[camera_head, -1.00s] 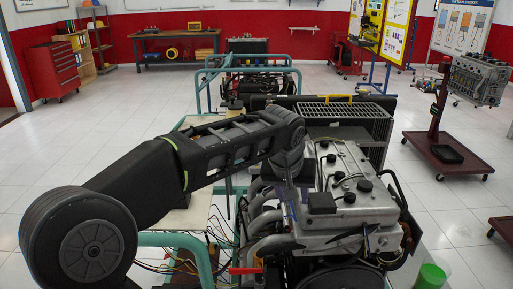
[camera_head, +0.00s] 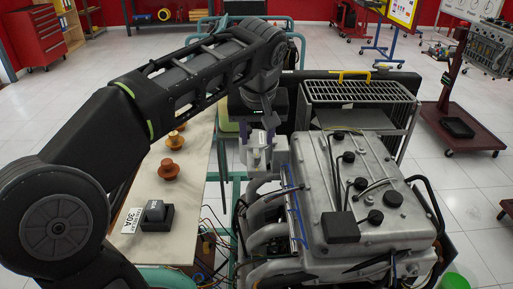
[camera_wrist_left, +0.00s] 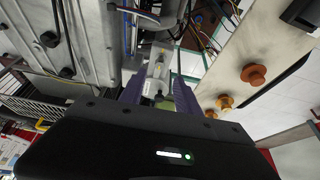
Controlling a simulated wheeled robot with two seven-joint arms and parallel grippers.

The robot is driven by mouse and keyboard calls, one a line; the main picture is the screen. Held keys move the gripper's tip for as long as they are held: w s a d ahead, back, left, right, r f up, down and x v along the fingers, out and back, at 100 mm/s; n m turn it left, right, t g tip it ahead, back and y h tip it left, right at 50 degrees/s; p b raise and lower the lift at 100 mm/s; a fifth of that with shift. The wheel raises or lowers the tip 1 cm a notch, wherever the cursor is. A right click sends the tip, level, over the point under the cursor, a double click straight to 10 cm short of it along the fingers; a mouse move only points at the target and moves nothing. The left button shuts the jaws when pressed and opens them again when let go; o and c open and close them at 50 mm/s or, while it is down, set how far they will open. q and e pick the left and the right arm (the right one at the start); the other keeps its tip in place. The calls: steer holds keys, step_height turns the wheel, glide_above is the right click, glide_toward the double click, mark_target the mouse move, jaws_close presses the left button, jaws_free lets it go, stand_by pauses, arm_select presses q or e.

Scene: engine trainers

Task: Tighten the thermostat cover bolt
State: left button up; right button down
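The engine (camera_head: 375,195) with its silver valve cover stands on the right in the head view; part of it shows at upper left in the left wrist view (camera_wrist_left: 85,40). My left gripper (camera_head: 262,138) points down at the engine's back left corner. Its purple fingers (camera_wrist_left: 158,85) stand apart in the left wrist view. A small pale grey fitting (camera_head: 257,158) is below and between them, also in the left wrist view (camera_wrist_left: 158,65); I cannot tell whether they touch it. I cannot make out the thermostat cover bolt. My right gripper is out of view.
A pale bench top (camera_head: 190,180) left of the engine carries orange-brown knobs (camera_head: 169,169) and a black relay-like block (camera_head: 156,215). A grey radiator-like rack (camera_head: 360,92) stands behind the engine. Loose wires (camera_head: 212,240) hang between bench and engine.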

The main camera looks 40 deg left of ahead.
mark_target(256, 156)
arm_select(q)
steer(key=shift+p+x, duration=0.35)
steer(key=shift+x, duration=3.65)
jaws_close()
